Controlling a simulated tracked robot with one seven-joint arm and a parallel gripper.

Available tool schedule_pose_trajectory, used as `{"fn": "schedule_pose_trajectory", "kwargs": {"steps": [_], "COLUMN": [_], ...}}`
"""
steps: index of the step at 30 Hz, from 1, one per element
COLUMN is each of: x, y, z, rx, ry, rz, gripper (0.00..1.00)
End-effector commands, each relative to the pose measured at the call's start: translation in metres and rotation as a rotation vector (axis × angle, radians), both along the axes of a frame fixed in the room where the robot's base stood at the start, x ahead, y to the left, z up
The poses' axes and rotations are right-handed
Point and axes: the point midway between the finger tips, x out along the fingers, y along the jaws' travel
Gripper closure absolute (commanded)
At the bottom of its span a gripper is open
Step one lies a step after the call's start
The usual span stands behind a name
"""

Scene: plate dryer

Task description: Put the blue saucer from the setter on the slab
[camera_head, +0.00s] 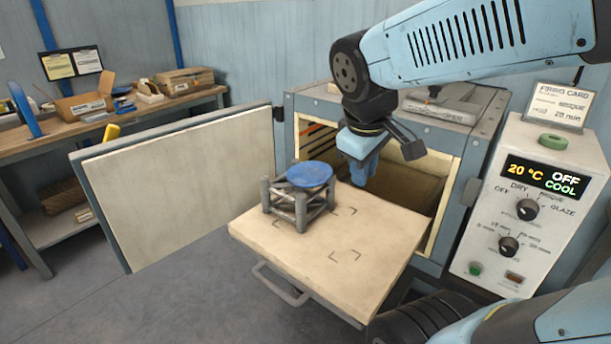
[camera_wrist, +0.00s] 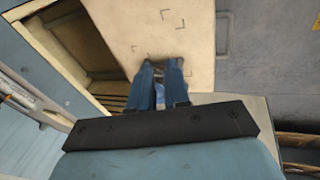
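The blue saucer (camera_head: 311,174) lies on top of the setter (camera_head: 301,211), a grey frame of posts and bars. The setter stands on the left part of the beige slab (camera_head: 310,262), which juts out of the dryer. Dark corner marks on the slab show to the right of the setter. My gripper (camera_head: 363,179) hangs to the right of the saucer, apart from it, near the chamber opening. In the wrist view its two blue fingers (camera_wrist: 161,65) are apart with a gap between them.
The dryer door (camera_head: 180,185) stands open at the left. A cluttered workbench (camera_head: 110,125) is at the back left. The slab's front right is bare.

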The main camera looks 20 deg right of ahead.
Motion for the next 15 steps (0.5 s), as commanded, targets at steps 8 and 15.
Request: {"fn": "schedule_pose_trajectory", "kwargs": {"steps": [8,15], "x": [0.039,0.08], "y": [0.003,0.018], "z": [-0.03,-0.051], "rx": [-0.403,-0.719], "ry": [0.327,0.627], "rz": [0.573,1.072], "gripper": [0.84,0.84]}}
